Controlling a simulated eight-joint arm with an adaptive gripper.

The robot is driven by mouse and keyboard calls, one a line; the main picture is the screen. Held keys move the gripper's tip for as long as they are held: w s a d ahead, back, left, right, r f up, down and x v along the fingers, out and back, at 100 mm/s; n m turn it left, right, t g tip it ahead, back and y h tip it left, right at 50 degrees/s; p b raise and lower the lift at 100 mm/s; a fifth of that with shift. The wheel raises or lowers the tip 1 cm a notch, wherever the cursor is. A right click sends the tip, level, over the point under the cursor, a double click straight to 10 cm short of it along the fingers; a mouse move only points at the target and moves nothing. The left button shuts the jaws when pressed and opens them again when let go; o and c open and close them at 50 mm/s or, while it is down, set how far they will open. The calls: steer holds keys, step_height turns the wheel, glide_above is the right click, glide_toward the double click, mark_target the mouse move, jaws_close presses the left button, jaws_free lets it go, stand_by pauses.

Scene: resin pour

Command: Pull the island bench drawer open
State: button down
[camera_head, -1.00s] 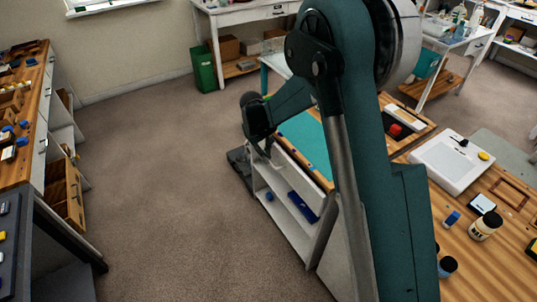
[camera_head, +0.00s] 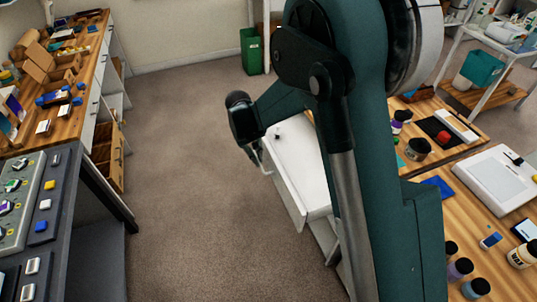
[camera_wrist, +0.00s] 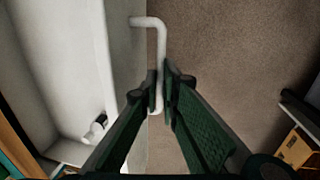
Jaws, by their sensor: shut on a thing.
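The island bench drawer (camera_head: 300,155) stands pulled out from the bench, its pale interior showing from above. It also shows in the wrist view (camera_wrist: 45,60) on the left. My gripper (camera_wrist: 161,92) is shut on the white drawer handle (camera_wrist: 161,38), one finger on each side of the bar. In the head view my gripper (camera_head: 258,158) is at the drawer's front, partly hidden by my arm. A small white and black thing (camera_wrist: 96,128) lies inside the drawer. My arm hides part of the bench.
The wooden island top (camera_head: 480,225) holds jars, a white tablet (camera_head: 495,175) and a red item. A green bin (camera_head: 251,52) stands behind. The floor between is clear.

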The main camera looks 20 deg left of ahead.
steer(key=shift+s+a, duration=0.4)
steer(key=shift+s, duration=0.05)
steer(key=c, duration=2.6)
jaws_free()
steer(key=shift+o, duration=0.2)
steer(key=shift+r, duration=0.1)
step_height(320, 180, up, 12)
steer(key=s+a, duration=0.1)
steer(key=shift+s+a+f, duration=0.25)
steer(key=shift+d, duration=0.1)
